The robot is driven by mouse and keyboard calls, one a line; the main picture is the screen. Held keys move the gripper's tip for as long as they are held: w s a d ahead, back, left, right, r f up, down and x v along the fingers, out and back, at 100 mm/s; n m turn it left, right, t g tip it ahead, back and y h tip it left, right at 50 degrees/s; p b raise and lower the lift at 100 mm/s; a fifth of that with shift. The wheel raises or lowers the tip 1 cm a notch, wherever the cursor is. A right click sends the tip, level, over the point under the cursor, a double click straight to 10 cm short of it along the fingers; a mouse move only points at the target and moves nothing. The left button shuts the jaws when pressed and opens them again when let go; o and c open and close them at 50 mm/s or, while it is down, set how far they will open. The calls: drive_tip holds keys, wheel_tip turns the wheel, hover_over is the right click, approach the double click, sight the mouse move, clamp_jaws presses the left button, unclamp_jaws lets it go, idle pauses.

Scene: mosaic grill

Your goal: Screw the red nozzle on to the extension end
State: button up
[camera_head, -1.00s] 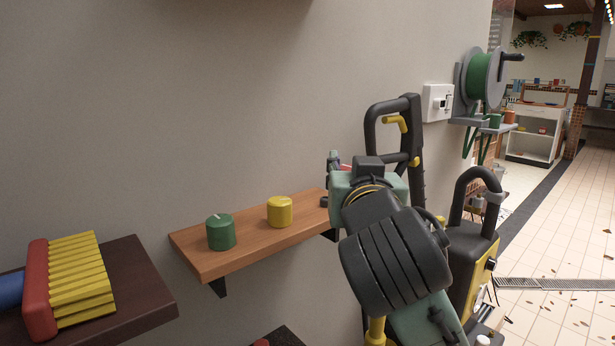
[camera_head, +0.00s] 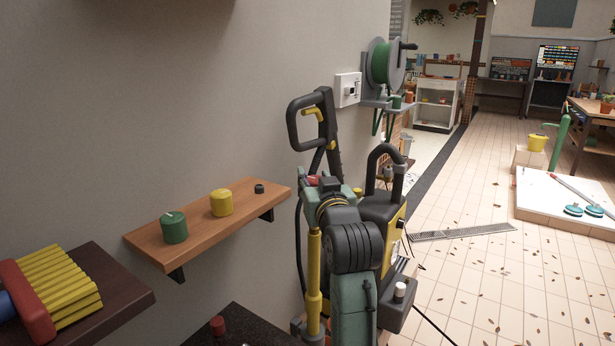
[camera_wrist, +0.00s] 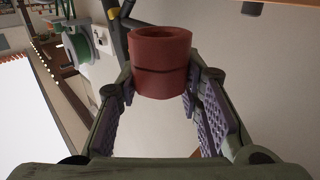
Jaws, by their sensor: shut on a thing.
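The red nozzle (camera_wrist: 162,65) is a short, hollow red cylinder with a groove around it. In the wrist view it sits between the fingertips of my gripper (camera_wrist: 160,85), which is shut on it. In the head view the gripper (camera_head: 318,181) is mostly hidden behind my arm, with a bit of red at its tip. It is held in the air right of the wooden shelf, in front of the pressure washer. An upright yellow tube (camera_head: 314,270) stands left of my arm; I cannot tell whether it is the extension. The extension end is not clearly visible.
The wooden shelf (camera_head: 150,240) holds a green nozzle (camera_head: 174,228), a yellow nozzle (camera_head: 221,203) and a small black piece (camera_head: 259,188). The black washer handle (camera_head: 291,125) rises by the wall.

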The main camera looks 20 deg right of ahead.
drive_tip(key=shift+a+f+b, duration=0.1)
drive_tip(key=shift+f+b, duration=1.8)
drive_tip(key=shift+f, duration=1)
drive_tip(key=shift+f+b, duration=0.55)
drive_tip(key=shift+f, duration=0.85)
drive_tip(key=o, duration=1.1)
drive_tip(key=s, duration=0.4)
drive_tip(key=s+a, duration=0.1)
drive_tip(key=s, duration=0.7)
drive_tip(key=shift+a, duration=0.2)
